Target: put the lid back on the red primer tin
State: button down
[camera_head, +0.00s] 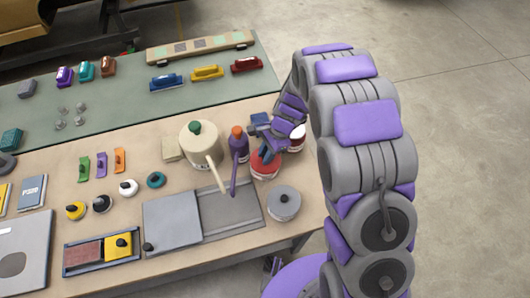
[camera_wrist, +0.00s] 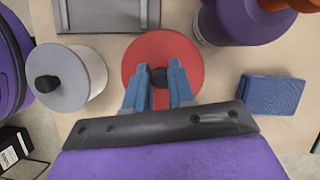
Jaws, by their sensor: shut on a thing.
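A round red lid with a black knob (camera_wrist: 160,48) shows in the wrist view, and my gripper (camera_wrist: 159,80) is shut on the knob with its blue fingers on both sides. In the head view the red top (camera_head: 264,166) sits over a tin body with a pale band, in front of my gripper (camera_head: 262,145). The lid hides the tin in the wrist view. I cannot tell whether the lid rests fully on the rim or sits slightly above it.
A grey-lidded tin (camera_head: 284,203) stands nearby. A purple bottle with an orange cap (camera_head: 238,145) and a cream pot (camera_head: 199,148) stand close to the left. A metal tray (camera_head: 228,211) lies in front. A blue block (camera_wrist: 271,95) lies beside the lid. A white-and-red container (camera_head: 297,139) is partly hidden behind my arm.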

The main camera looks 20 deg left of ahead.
jog(key=c, duration=0.9)
grip_release()
jog(key=shift+o, duration=0.4)
jog(key=o, duration=0.4)
jog(key=shift+r, duration=0.1)
jog(key=shift+r+p, duration=2.2)
jog(key=shift+r, duration=1.2)
jog(key=shift+c, duration=0.3)
grip_shut()
